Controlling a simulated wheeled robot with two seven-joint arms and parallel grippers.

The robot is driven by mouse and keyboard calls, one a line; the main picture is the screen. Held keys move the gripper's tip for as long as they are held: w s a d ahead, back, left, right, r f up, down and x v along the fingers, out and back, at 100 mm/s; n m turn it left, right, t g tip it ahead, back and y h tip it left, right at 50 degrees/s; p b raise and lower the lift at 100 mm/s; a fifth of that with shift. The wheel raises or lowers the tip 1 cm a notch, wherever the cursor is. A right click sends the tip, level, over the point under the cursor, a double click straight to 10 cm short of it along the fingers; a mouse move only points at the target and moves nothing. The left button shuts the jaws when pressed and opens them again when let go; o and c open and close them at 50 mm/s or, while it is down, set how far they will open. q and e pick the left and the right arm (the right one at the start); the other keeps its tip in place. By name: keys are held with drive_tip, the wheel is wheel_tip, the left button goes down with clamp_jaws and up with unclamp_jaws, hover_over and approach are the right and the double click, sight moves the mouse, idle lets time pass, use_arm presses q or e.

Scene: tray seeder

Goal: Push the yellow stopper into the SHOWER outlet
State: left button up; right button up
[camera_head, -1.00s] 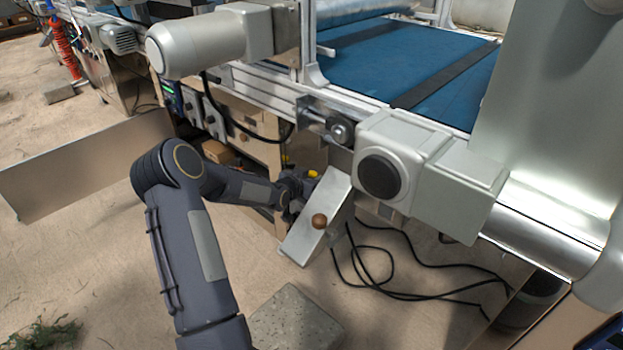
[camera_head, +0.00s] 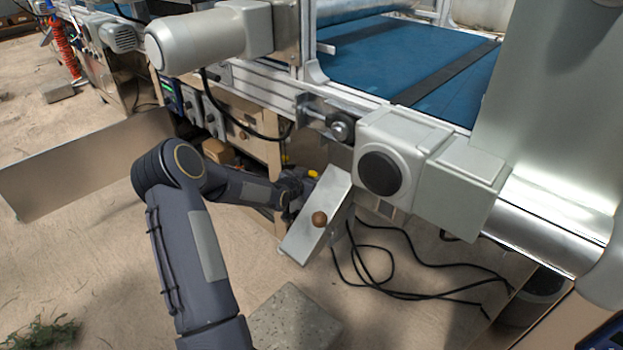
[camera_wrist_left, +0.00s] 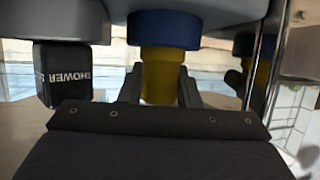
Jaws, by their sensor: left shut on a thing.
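The yellow stopper (camera_wrist_left: 160,78) is upright between the two fingers of my left gripper (camera_wrist_left: 160,90), which is shut on it. A blue collar (camera_wrist_left: 163,30) sits directly above the stopper; I cannot tell how far the stopper reaches into it. A black label (camera_wrist_left: 68,75) with the word SHOWER, seen upside down, hangs to the left of it. In the head view my left gripper (camera_head: 298,184) is low under the machine's edge, partly hidden by a tilted metal plate. A small yellow piece (camera_head: 313,174) shows beside it. My right gripper is not in view.
A second yellow part (camera_wrist_left: 257,80) stands to the right in the wrist view, near a thin metal rod. The tilted metal plate (camera_head: 317,217) with a brown knob is close to my gripper. Black cables (camera_head: 390,275) lie on the floor. A grey motor housing (camera_head: 405,160) overhangs.

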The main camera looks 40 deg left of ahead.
use_arm(q)
drive_tip(key=shift+f, duration=0.25)
drive_tip(key=o, duration=1.1)
drive_tip(key=p+v, duration=0.3)
drive_tip(key=v, duration=0.5)
drive_tip(key=shift+f, duration=0.1)
